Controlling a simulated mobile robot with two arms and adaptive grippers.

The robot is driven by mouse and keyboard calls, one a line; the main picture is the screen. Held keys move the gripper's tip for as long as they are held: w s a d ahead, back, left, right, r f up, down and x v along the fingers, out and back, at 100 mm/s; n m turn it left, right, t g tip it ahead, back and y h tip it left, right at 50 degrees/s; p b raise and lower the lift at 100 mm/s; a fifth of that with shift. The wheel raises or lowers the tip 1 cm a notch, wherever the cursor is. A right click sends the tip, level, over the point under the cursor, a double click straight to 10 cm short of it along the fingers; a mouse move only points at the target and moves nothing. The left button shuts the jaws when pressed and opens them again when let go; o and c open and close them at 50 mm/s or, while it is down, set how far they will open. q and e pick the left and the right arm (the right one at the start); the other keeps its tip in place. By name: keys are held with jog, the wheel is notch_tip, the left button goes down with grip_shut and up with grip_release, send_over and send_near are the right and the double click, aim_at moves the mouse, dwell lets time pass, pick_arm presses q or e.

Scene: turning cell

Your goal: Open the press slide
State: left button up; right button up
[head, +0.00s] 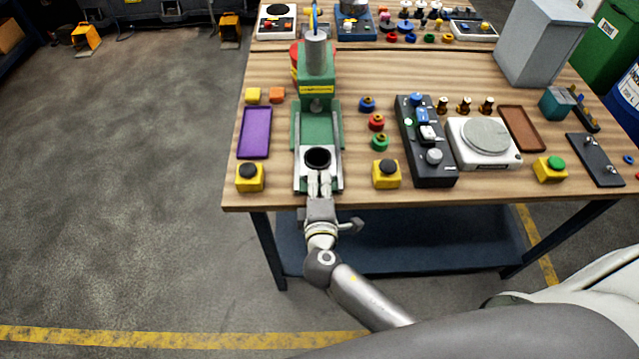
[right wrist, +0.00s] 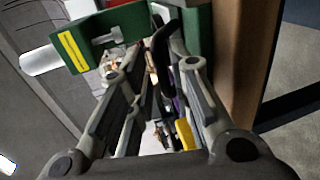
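The green press (head: 319,127) stands at the left part of the workbench, with its grey ram (head: 316,55) above. At its front is the pale metal slide (head: 334,172) with a round black part (head: 317,158) on it. My right gripper (head: 319,177) is at the slide's front end, its fingers pointing at the black part. In the right wrist view the fingers (right wrist: 165,75) are apart, with a curved black edge near their tips. Contact cannot be made out. The green press body (right wrist: 105,38) also shows there. My left gripper is not in view.
A purple tray (head: 254,132) and a yellow button box (head: 250,178) stand left of the press. Another yellow button box (head: 386,174), coloured knobs and a black control panel (head: 425,140) stand right. The workbench (head: 470,190) ends just in front of the press.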

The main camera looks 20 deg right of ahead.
jog(key=shift+o, duration=0.3)
jog(key=shift+s+a, duration=0.1)
jog(key=shift+s, duration=0.05)
jog(key=shift+f, duration=0.25)
jog(key=shift+s, duration=0.1)
jog(key=shift+s+a, duration=0.1)
jog(key=shift+s, duration=0.05)
jog(key=v, duration=1.1)
jog(key=shift+s+r, duration=0.15)
jog(key=shift+r, duration=0.25)
